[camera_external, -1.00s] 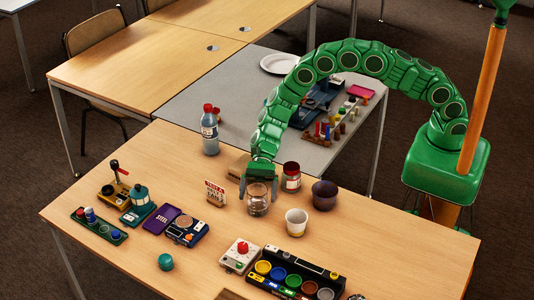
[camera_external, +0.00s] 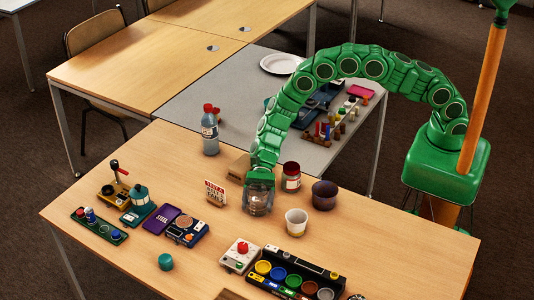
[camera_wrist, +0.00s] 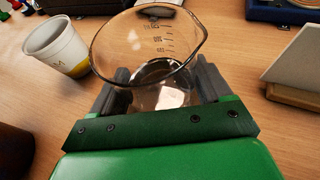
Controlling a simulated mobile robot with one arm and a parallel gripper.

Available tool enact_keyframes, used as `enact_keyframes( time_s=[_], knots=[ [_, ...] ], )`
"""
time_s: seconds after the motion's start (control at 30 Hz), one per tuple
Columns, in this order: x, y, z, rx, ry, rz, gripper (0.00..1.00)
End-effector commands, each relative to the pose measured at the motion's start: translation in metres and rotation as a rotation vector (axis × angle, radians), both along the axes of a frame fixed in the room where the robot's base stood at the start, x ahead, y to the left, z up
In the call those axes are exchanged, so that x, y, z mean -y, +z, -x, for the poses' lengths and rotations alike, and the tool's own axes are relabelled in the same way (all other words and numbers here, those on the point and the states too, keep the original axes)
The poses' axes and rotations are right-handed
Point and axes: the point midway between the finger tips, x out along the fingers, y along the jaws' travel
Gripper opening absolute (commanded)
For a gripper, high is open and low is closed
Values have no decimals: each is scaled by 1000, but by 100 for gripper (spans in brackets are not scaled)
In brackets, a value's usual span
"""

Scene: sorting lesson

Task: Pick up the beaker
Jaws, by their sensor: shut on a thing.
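The clear glass beaker (camera_external: 258,200) stands upright on the wooden table. It also shows in the wrist view (camera_wrist: 150,45), with graduation marks and a pouring lip on its rim. My green gripper (camera_external: 259,190) comes down over it from above. In the wrist view the dark fingers of my gripper (camera_wrist: 162,92) lie on either side of the glass and are shut on it. I cannot tell whether the beaker's base is clear of the table.
A small sign (camera_external: 215,193) is to the left. Several coloured pots (camera_external: 280,275) are at the front edge.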

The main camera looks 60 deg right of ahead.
Motion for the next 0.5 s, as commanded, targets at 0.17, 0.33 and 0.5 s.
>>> enact_keyframes(
  time_s=[0.17, 0.33, 0.5],
  knots=[
    [0, 0, 0, 0, 0, 0, 40],
    [0, 3, 0, 0, 0, 0, 40],
    [0, 9, 0, 1, -1, -1, 40]
  ],
)
